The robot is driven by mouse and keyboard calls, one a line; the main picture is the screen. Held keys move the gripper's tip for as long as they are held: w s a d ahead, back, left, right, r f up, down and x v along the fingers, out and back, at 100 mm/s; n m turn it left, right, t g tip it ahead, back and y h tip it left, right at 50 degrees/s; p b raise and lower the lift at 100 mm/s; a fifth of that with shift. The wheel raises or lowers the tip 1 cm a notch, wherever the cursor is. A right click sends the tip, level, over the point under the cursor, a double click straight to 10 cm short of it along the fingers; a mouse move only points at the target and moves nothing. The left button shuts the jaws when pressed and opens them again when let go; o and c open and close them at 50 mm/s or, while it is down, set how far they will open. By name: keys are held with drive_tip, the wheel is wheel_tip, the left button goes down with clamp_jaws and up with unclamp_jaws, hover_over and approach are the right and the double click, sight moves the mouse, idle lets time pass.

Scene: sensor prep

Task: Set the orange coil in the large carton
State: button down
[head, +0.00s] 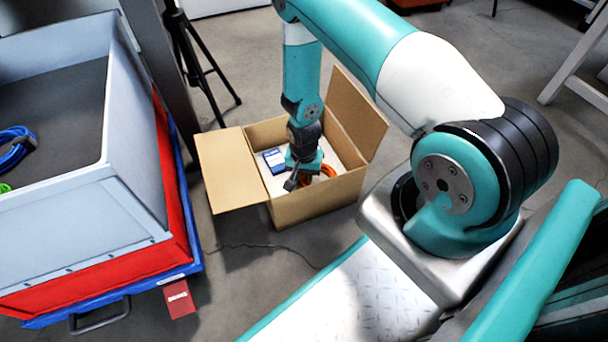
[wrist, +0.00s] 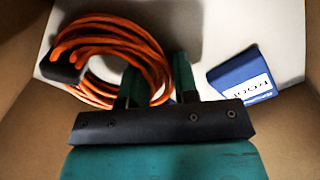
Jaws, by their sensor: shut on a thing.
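The orange coil (wrist: 112,45) is inside the large carton, low against its pale floor. It also shows in the head view (head: 328,171), partly hidden by my gripper. My gripper (wrist: 155,88) reaches down into the carton and is shut on the right side of the coil. In the head view my gripper (head: 296,180) is below the carton's rim. The large carton (head: 318,198) stands open on the floor with its flaps spread. Whether the coil rests fully on the carton's floor, I cannot tell.
A blue box (wrist: 240,77) lies in the carton right of my gripper in the wrist view. A grey bin (head: 130,200) on a red and blue base stands at the left, with a blue coil (head: 14,150) in it. A black tripod (head: 192,50) stands behind the carton.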

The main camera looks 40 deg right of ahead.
drive_tip(key=shift+f, duration=0.2)
drive_tip(key=c, duration=0.9)
unclamp_jaws()
drive_tip(key=shift+r, duration=0.1)
drive_tip(key=a+r+n+y+p, duration=0.1)
drive_tip(key=a+r+n+p, duration=0.2)
drive_tip(key=r, duration=0.9)
drive_tip(key=a+r+n+y+p, duration=0.15)
drive_tip(key=a+r, duration=0.45)
drive_tip(key=r, duration=0.7)
drive_tip(key=a+r+n+p, duration=0.2)
drive_tip(key=a+r+n, duration=0.15)
drive_tip(key=r, duration=0.85)
drive_tip(key=s+a+r+n, duration=0.2)
drive_tip(key=s+r+n, duration=0.1)
drive_tip(key=s+r, duration=0.2)
drive_tip(key=s+a+r+n+y, duration=0.1)
drive_tip(key=s+a+r+n, duration=0.1)
drive_tip(key=s+r, duration=0.3)
drive_tip(key=s+a+r+n, duration=0.2)
drive_tip(key=s+r+n, duration=0.2)
drive_tip(key=s, duration=0.3)
drive_tip(key=shift+s+a+r+y, duration=0.3)
drive_tip(key=shift+a+r+y, duration=0.05)
drive_tip(key=shift+a+r, duration=0.1)
